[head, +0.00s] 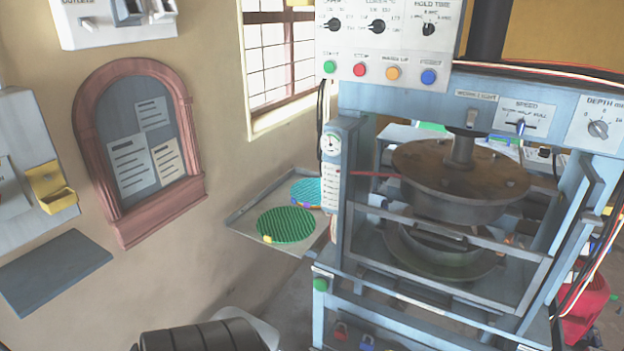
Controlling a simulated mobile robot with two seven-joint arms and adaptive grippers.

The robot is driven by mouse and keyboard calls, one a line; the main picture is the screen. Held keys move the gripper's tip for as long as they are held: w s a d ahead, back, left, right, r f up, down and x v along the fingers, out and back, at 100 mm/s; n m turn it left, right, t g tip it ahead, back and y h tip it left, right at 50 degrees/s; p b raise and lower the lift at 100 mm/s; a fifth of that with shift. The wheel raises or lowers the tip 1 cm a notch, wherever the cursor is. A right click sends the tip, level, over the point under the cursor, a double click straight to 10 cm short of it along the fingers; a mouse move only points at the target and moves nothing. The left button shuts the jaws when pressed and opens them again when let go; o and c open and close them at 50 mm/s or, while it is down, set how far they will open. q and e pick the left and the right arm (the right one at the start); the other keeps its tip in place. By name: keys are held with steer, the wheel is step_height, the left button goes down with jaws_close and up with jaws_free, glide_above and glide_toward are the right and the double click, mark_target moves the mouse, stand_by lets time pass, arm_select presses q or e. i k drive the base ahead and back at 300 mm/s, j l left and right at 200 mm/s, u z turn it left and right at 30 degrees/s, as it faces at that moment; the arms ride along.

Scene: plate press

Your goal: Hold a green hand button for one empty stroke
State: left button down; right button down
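The blue-grey plate press (343,240) stands at the right, with its round rusty upper platen (460,168) raised above a lower round bowl-like part (450,262). A green hand button (320,284) sits on a small plate at the press's front left post. A second hand button is not visible. A gap shows between upper and lower parts, behind the guard bars; no plate is clearly visible there. Neither of my grippers is in view.
A control panel (388,50) above has knobs and green, red, yellow and blue buttons. A shelf (243,222) left of the press holds green and teal ribbed discs. A notice board (140,150) hangs on the wall. A red bucket (590,308) stands at right.

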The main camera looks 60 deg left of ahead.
mark_target(321, 285)
steer(key=u, duration=1.55)
steer(key=i+u, duration=0.2)
steer(key=i+l, duration=0.45)
steer(key=i, duration=0.1)
